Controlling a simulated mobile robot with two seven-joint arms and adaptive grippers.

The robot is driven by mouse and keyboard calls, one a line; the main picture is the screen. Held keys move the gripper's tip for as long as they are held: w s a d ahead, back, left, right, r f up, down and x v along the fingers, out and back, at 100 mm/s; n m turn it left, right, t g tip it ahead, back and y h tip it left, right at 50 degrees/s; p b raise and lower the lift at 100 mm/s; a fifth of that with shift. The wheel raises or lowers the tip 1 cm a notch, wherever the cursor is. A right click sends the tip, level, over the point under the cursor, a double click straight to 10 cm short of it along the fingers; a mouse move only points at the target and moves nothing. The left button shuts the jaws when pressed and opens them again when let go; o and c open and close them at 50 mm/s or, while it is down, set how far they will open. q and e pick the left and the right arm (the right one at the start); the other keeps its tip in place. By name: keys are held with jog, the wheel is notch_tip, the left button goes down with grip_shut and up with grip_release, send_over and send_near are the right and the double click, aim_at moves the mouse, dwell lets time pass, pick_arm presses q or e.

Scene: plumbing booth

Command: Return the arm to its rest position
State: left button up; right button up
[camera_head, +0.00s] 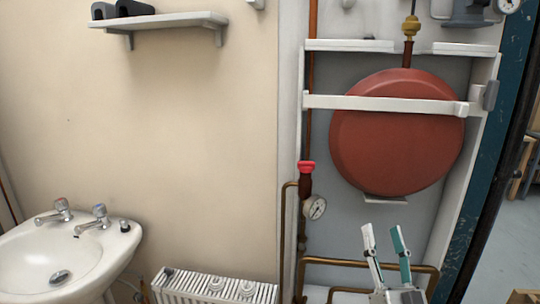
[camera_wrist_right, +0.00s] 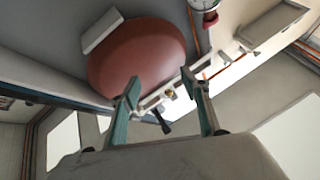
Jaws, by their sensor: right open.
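My right gripper (camera_head: 384,240) shows at the bottom right of the head view, fingers pointing up. It is open, with nothing between its fingers. It stands in front of the boxed recess, below the red round vessel (camera_head: 398,130) and right of the pressure gauge (camera_head: 316,207). In the right wrist view the open fingers (camera_wrist_right: 165,95) also show empty, with the red vessel (camera_wrist_right: 135,55) beyond them. My left gripper is in neither view.
A valve with a red cap (camera_head: 306,168) stands on the vertical copper pipe. Copper pipes (camera_head: 345,263) run behind my right gripper. A white sink (camera_head: 112,245) and a radiator (camera_head: 215,287) are at the lower left. A shelf (camera_head: 165,21) hangs above. The beige wall between is bare.

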jog(key=s+a+f+n+g+y, duration=0.2)
jog(key=s+a+f+g, duration=0.15)
jog(key=f, duration=0.75)
jog(key=s+a+f+n+g+y, duration=0.1)
jog(key=s+a+f+n+g, duration=0.2)
jog(key=f, duration=0.7)
jog(key=s+a+f+n+g+y, duration=0.2)
jog(key=s+f+g, duration=0.25)
jog(key=f, duration=0.65)
jog(key=s+f+n+g+h, duration=0.1)
jog(key=s+f+g, duration=0.2)
jog(key=s+f, duration=0.6)
jog(key=shift+s+f+n, duration=0.3)
jog(key=shift+s+f, duration=0.05)
jog(key=shift+s, duration=0.15)
jog(key=shift+d, duration=0.1)
jog(key=shift+c, duration=0.3)
